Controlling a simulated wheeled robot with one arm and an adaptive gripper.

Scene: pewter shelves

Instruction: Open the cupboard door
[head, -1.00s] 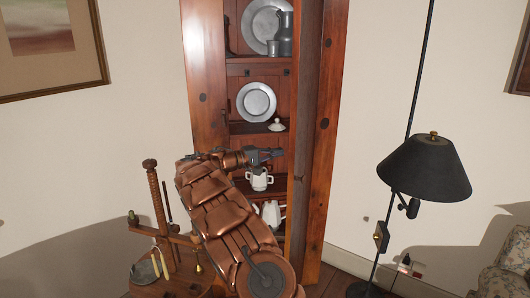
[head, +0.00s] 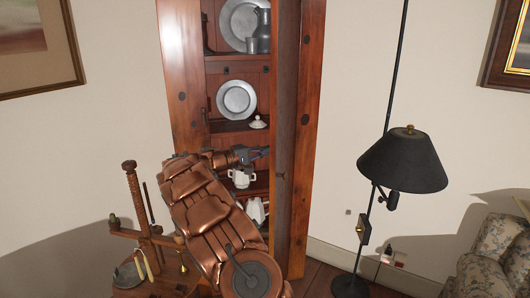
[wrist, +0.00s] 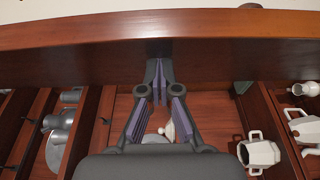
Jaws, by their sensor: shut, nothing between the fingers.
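The wooden cupboard (head: 184,100) stands in the corner, its shelves exposed. Its door (head: 286,120) stands open on the right, seen nearly edge-on, with a small dark catch on its edge. My gripper (head: 262,153) is shut and empty, in front of the middle shelves, and points right at the door's inner side. In the wrist view my gripper's fingertips (wrist: 158,62) come together close to a broad wooden board (wrist: 235,50), which appears to be the door. I cannot tell whether they touch it. My arm hides part of the lower cupboard.
Pewter plates (head: 237,99) and white pots (head: 241,178) stand on the shelves close to my gripper. A black floor lamp (head: 402,161) and a patterned armchair (head: 490,255) stand right. A wooden stand (head: 134,200) is at lower left. Some floor is clear between cupboard and lamp.

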